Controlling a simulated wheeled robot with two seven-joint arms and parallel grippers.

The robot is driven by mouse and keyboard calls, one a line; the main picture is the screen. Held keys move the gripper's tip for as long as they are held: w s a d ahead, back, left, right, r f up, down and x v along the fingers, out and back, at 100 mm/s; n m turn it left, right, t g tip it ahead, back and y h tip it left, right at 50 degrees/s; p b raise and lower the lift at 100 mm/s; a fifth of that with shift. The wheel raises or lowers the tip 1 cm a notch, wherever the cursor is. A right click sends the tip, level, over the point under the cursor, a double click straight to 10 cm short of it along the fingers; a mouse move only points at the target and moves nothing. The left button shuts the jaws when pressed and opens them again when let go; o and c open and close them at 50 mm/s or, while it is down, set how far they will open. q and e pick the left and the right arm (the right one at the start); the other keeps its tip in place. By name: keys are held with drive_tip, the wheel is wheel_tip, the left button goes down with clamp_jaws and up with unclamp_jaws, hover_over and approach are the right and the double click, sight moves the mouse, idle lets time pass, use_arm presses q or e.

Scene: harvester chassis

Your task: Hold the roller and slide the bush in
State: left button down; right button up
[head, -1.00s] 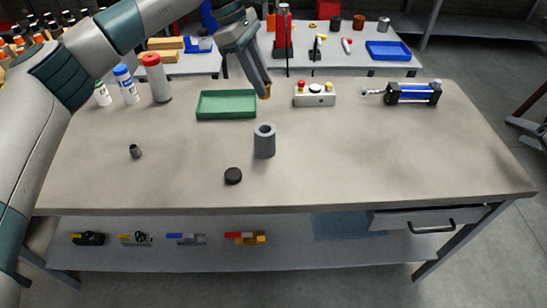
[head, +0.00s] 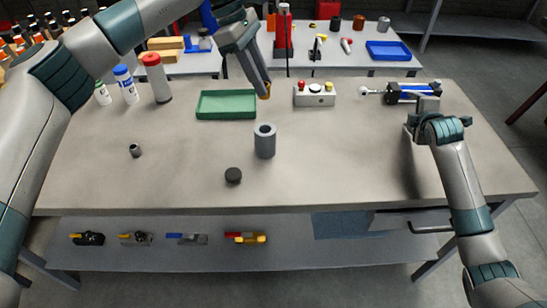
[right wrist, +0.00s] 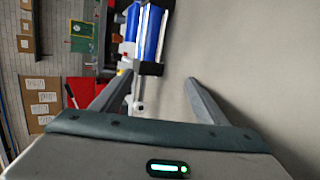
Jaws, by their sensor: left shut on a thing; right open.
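The roller (head: 265,143) is a grey upright cylinder with a hole in its top, standing on the middle of the bench. My left gripper (head: 266,92) is above and behind it, near the right end of the green tray. It is shut on a small brass-coloured piece, which looks like the bush; the fingers hide most of it. My right gripper (right wrist: 160,78) is open and empty in the right wrist view. In the head view its arm reaches over the right of the bench, well apart from the roller.
The green tray (head: 226,115) lies behind the roller. A dark round puck (head: 233,175) and a small grey sleeve (head: 136,150) lie nearer the front and left. A button box (head: 314,95) and a blue cylinder unit (head: 405,90) stand at the back right. Bench between roller and right arm is clear.

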drive_tip(key=s+a+n, duration=0.1)
drive_tip(key=a+n, duration=0.1)
drive_tip(key=a, duration=0.3)
drive_tip(key=s+a+r+n+t, duration=0.1)
drive_tip(key=a+n, duration=0.2)
drive_tip(key=a, duration=0.2)
drive_tip(key=a+n+t, duration=0.1)
drive_tip(key=a+n, duration=0.1)
drive_tip(key=a, duration=0.3)
drive_tip(key=shift+s+a+r, duration=0.25)
drive_tip(key=shift+s+r, duration=0.05)
drive_tip(key=shift+s, duration=0.1)
drive_tip(key=s+a+r+n+t, duration=0.2)
drive_tip(key=s+a+n, duration=0.1)
drive_tip(key=a, duration=0.4)
drive_tip(key=s+a+r+n+t, duration=0.1)
drive_tip(key=s+a+r+n, duration=0.25)
drive_tip(key=a, duration=0.35)
drive_tip(key=n+y, duration=0.7)
drive_tip(key=n, duration=0.1)
approach(262, 128)
wheel_tip(262, 128, down, 2)
drive_tip(key=shift+w+d+f, duration=0.1)
drive_tip(key=shift+w, duration=0.1)
drive_tip(key=shift+w, duration=0.15)
drive_tip(key=x, duration=1.1)
drive_tip(key=shift+w+f, duration=0.1)
drive_tip(key=shift+w, duration=0.25)
